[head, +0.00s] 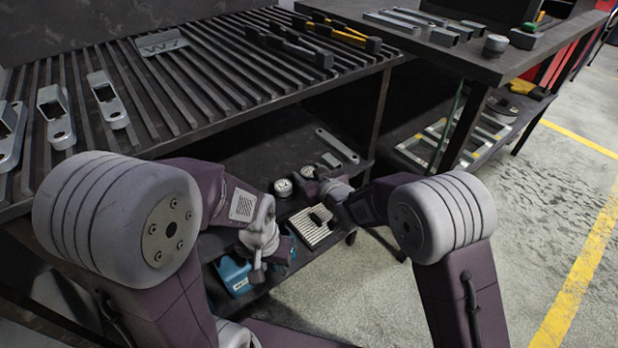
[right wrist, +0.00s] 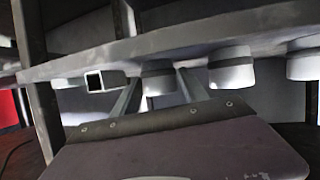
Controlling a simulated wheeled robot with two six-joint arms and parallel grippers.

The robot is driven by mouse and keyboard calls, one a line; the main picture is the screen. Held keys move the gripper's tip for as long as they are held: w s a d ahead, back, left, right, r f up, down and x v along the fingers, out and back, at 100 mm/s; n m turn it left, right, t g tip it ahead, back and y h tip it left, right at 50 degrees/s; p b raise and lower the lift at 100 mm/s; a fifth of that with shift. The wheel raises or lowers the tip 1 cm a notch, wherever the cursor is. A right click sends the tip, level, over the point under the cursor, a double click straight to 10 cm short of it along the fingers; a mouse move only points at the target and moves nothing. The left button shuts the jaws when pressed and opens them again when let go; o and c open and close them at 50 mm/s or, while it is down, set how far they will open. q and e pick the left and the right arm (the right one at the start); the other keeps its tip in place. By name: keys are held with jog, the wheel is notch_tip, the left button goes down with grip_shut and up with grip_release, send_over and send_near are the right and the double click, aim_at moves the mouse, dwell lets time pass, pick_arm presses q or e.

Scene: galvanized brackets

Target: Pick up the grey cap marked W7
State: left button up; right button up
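A flat grey piece marked W7 (head: 163,43) lies on the slatted bench top at the far left in the head view. I cannot tell from its shape whether it is a cap. My left gripper (head: 258,272) hangs over the lower shelf, in front of the bench and well away from the W7 piece. My right gripper (head: 318,184) is over the same shelf, farther to the right, close to small round pale-faced items (head: 283,187). The fingers of both grippers are too small and too covered to read. The right wrist view does not show the W7 piece.
Grey brackets (head: 107,99) lie on the slatted bench (head: 200,85), with dark and yellow tools (head: 340,32) at its back right. The lower shelf (head: 265,150) holds a ribbed block (head: 313,226) and a blue item (head: 235,276). A second table (head: 455,58) stands right; open floor lies beyond.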

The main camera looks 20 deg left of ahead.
grip_shut()
jog(key=shift+r, duration=0.15)
jog(key=shift+r+p, duration=0.35)
jog(key=shift+p, duration=0.05)
jog(key=r+p, duration=0.2)
jog(key=r, duration=0.1)
jog(key=r+p, duration=0.1)
jog(key=shift+w+d+r, duration=0.15)
jog(key=shift+w+d, duration=0.05)
jog(key=shift+d, duration=0.15)
jog(key=w+d+r+p, duration=0.4)
jog(key=d+r+p, duration=0.1)
jog(key=d, duration=0.4)
jog(key=shift+w+d+r+p, duration=0.35)
jog(key=shift+d+r+p, duration=0.05)
jog(key=shift+p, duration=0.15)
